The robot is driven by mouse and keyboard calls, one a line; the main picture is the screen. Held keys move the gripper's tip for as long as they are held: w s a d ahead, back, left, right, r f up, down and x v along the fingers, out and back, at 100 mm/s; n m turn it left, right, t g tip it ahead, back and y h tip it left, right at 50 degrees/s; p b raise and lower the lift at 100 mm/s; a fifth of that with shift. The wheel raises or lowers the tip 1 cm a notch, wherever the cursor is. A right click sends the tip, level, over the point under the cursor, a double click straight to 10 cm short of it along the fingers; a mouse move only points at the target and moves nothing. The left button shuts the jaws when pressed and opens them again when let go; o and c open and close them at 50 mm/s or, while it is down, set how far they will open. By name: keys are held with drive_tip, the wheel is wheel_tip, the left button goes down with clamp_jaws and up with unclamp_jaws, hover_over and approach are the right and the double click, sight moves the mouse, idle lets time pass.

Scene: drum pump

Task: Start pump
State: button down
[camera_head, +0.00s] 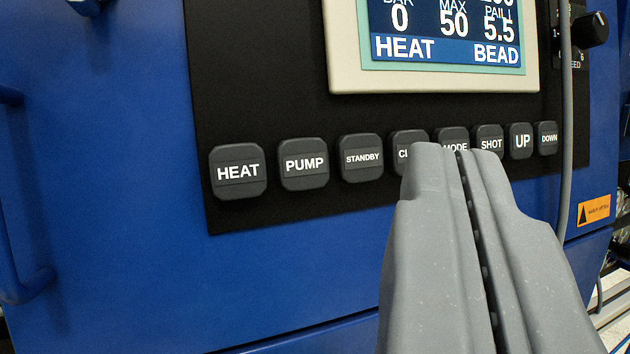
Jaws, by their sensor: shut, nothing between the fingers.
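The grey PUMP button (304,164) is in the button row on the black panel, second from the left, between HEAT (238,172) and STANDBY (361,158). My gripper (456,148) is shut and empty. Its tips are to the right of the PUMP button in the picture, in front of the MODE button (452,138) and partly over the button marked CL (408,143). I cannot tell whether the tips touch the panel. Nothing covers the PUMP button.
A display (440,40) above the buttons reads HEAT and BEAD. SHOT, UP and DOWN buttons sit to the right. A grey cable (566,120) hangs at the right, near a black knob (590,30). A blue handle (20,200) sticks out at the left.

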drive_tip(key=shift+w, duration=0.1)
approach(323, 146)
drive_tip(key=w+d+r, duration=0.2)
drive_tip(key=w, duration=0.1)
drive_tip(key=shift+w+d+r, duration=0.1)
drive_tip(key=shift+w+d, duration=0.05)
drive_tip(key=shift+w, duration=0.4)
drive_tip(key=shift+w, duration=0.1)
idle(1.9)
drive_tip(key=shift+w+p, duration=0.25)
drive_tip(key=shift+p, duration=0.1)
drive_tip(key=shift+w+a, duration=0.25)
drive_tip(key=shift+w, duration=0.15)
idle(0.7)
idle(0.3)
drive_tip(key=shift+s+d+p, duration=0.25)
drive_tip(key=shift+s+p, duration=0.1)
drive_tip(key=shift+s, duration=0.45)
